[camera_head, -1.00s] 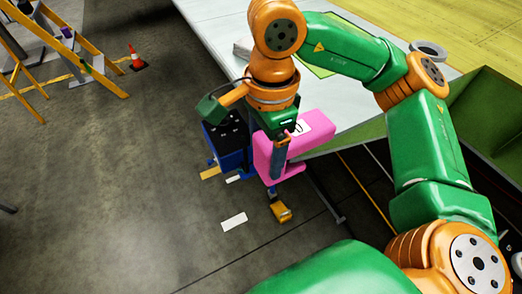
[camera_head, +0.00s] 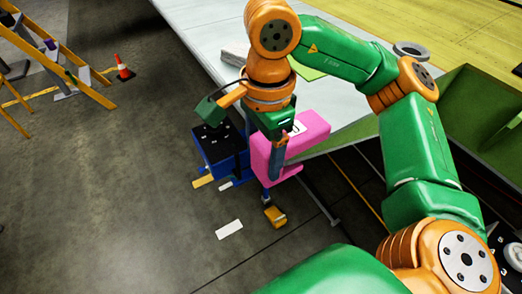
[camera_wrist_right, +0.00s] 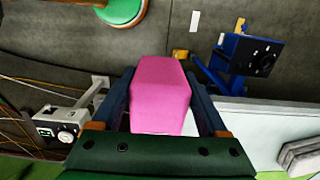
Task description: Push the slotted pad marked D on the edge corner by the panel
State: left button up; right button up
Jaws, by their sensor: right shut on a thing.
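The pink slotted pad (camera_head: 312,135) has a white label on top, partly turned away, so its letter is hard to read. My right gripper (camera_head: 277,160) is shut on it, with a finger across its near side. In the right wrist view the pad (camera_wrist_right: 158,85) sits between the two dark fingers. The pale panel (camera_head: 208,42) runs behind the pad, and its near corner meets the pad's right side. The pad's lower lip shows below the panel's edge. How far the edge is inside the slot is hidden. My left gripper is out of view.
A blue stand with a black top (camera_head: 218,138) is on the floor just left of the pad. A yellow foot (camera_head: 275,215) is below it.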

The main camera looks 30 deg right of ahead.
jog(key=o, duration=1.2)
jog(key=shift+d, duration=0.1)
jog(key=shift+o, duration=0.3)
jog(key=shift+d, duration=0.2)
notch_tip(320, 180, up, 7)
jog(key=shift+d+f+p, duration=0.1)
jog(key=shift+f+p, duration=0.1)
jog(key=shift+p, duration=0.6)
jog(key=shift+d+r, duration=0.1)
jog(key=shift+r, duration=0.2)
jog(key=shift+f, duration=0.1)
